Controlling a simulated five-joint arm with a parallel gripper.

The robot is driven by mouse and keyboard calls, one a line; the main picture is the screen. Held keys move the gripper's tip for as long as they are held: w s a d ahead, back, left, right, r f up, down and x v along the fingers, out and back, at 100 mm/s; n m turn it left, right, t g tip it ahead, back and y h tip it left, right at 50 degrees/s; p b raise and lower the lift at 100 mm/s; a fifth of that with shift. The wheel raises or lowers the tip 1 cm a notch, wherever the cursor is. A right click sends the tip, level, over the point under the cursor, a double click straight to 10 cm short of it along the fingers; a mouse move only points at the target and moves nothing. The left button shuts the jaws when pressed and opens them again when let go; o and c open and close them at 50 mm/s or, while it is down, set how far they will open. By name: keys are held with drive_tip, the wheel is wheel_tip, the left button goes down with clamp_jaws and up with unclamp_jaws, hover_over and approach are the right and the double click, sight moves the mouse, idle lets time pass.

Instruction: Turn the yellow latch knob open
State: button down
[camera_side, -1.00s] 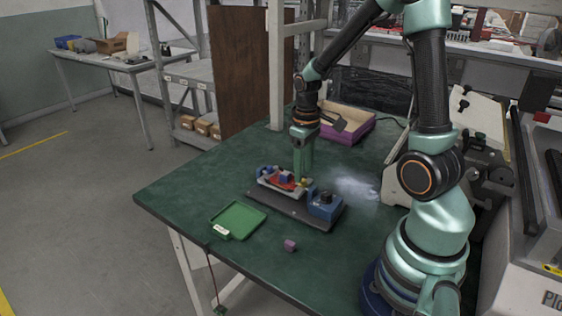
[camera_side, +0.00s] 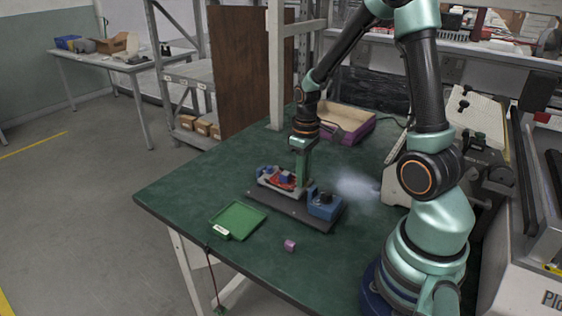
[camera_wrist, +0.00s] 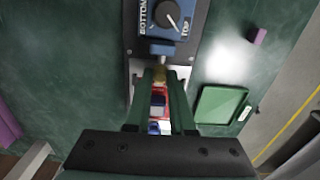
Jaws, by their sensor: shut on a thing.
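The yellow latch knob (camera_wrist: 160,75) shows in the wrist view between my fingertips, at the end of the grey fixture nearest the blue box. My gripper (camera_wrist: 160,80) is shut on it, pointing down. In the side view my gripper (camera_side: 301,184) stands upright at the right end of the fixture (camera_side: 271,184), and its fingers hide the knob. Red and blue parts (camera_wrist: 157,103) sit in the fixture. How far the knob is turned cannot be told.
A blue box (camera_side: 324,205) with a black dial (camera_wrist: 168,14) shares the dark base plate (camera_side: 280,208) with the fixture. A green tray (camera_side: 240,219) and a small purple block (camera_side: 290,245) lie in front. A purple bin (camera_side: 357,130) stands behind.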

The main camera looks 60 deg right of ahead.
drive_tip(key=shift+n, duration=0.3)
drive_tip(key=n, duration=0.5)
drive_tip(key=shift+n, duration=0.3)
drive_tip(key=n, duration=0.6)
drive_tip(key=shift+r, duration=0.1)
drive_tip(key=c, duration=0.8)
unclamp_jaws()
drive_tip(key=shift+o, duration=0.2)
wheel_tip(320, 180, up, 12)
